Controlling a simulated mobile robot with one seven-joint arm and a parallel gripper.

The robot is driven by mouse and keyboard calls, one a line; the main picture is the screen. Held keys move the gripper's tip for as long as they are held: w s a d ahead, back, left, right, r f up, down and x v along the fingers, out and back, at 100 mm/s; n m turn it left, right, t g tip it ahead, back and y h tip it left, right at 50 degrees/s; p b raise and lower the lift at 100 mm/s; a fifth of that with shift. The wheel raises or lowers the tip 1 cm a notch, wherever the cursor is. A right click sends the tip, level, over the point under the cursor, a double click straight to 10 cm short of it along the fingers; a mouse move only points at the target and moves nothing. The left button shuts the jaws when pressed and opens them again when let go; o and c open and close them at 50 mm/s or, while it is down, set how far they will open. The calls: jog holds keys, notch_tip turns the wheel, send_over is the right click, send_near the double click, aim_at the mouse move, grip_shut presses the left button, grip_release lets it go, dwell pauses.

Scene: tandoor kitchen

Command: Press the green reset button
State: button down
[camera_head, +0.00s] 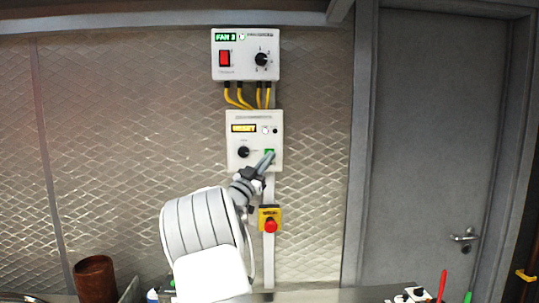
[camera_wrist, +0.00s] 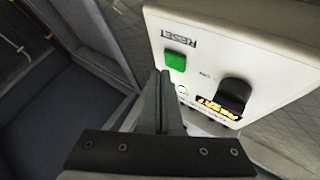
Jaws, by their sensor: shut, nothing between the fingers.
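The green reset button (camera_head: 270,152) sits at the lower right of the lower white control box (camera_head: 236,165). In the wrist view the square green button (camera_wrist: 175,60) is whole and uncovered, beside an upside-down RESET label. My gripper (camera_head: 269,156) is shut and empty, its tips at the button's lower edge in the head view. In the wrist view my gripper (camera_wrist: 160,75) has its fingertips just beside and below the button. I cannot tell whether they touch the box. The box's yellow display (camera_head: 243,128) appears to read RESET.
A black knob (camera_head: 243,152) is left of the button. Above is a white box (camera_head: 245,73) with a red rocker switch (camera_head: 224,58), joined by yellow cables (camera_head: 240,98). A red mushroom button (camera_head: 270,226) sits below my gripper. A grey door (camera_head: 430,150) is at right.

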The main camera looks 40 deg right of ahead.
jog(key=shift+w+d, duration=0.25)
jog(key=shift+w, duration=0.05)
jog(key=shift+w+d, duration=0.25)
jog(key=shift+w, duration=0.05)
dwell(0.8)
jog(key=shift+s+a, duration=0.1)
jog(key=shift+s+a+b, duration=0.45)
jog(key=shift+s+b, duration=0.1)
jog(key=shift+b, duration=0.3)
jog(key=s+a+b, duration=0.3)
jog(key=b, duration=0.1)
jog(key=shift+s+a, duration=0.1)
jog(key=shift+s, duration=0.3)
dwell(0.7)
